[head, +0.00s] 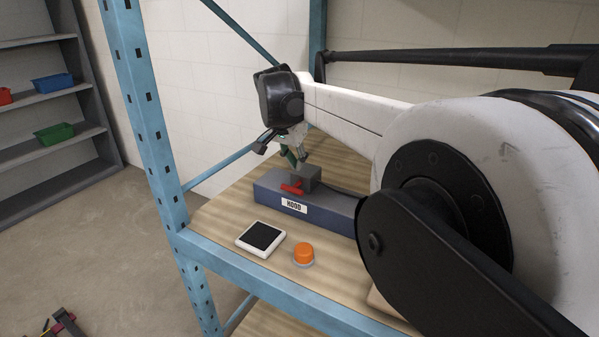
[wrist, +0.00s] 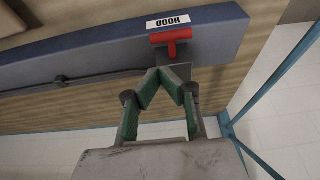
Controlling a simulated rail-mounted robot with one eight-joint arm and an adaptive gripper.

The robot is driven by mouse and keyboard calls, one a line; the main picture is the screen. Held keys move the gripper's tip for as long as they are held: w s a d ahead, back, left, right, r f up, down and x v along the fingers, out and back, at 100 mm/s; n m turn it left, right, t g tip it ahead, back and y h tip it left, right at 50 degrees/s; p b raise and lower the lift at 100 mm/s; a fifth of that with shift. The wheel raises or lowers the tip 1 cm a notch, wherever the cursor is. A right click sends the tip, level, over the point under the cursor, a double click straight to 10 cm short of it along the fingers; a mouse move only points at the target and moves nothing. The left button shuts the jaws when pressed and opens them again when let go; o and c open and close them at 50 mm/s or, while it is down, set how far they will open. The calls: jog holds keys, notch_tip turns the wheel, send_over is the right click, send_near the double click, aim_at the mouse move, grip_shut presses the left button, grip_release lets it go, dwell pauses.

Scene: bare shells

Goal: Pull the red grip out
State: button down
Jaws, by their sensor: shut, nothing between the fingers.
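The red grip (head: 291,188) is a small red T-shaped handle on the blue box labelled HOOD (head: 330,209), beside a grey block (head: 306,178). In the wrist view the red grip (wrist: 170,37) sits just below the HOOD label. My gripper (wrist: 168,72) has its green fingers shut with nothing between them. Its tips are just short of the grip in the wrist view, over the grey block; I cannot tell whether they touch it. In the head view my gripper (head: 298,163) is above and behind the red grip.
A white square with a black face (head: 261,238) and an orange knob (head: 304,254) stand on the wooden shelf in front of the box. A blue rack post (head: 150,120) rises at the left. A black cable (wrist: 75,84) runs along the box.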

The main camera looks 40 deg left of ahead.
jog(key=p+x, duration=0.1)
jog(key=x, duration=0.8)
jog(key=s, duration=0.2)
jog(key=s+b, duration=0.1)
jog(key=s, duration=0.1)
jog(key=shift+d+f, duration=0.1)
jog(key=shift+d, duration=0.1)
dwell(0.4)
jog(key=p+v, duration=0.3)
jog(key=v, duration=0.7)
jog(key=shift+w+d, duration=0.1)
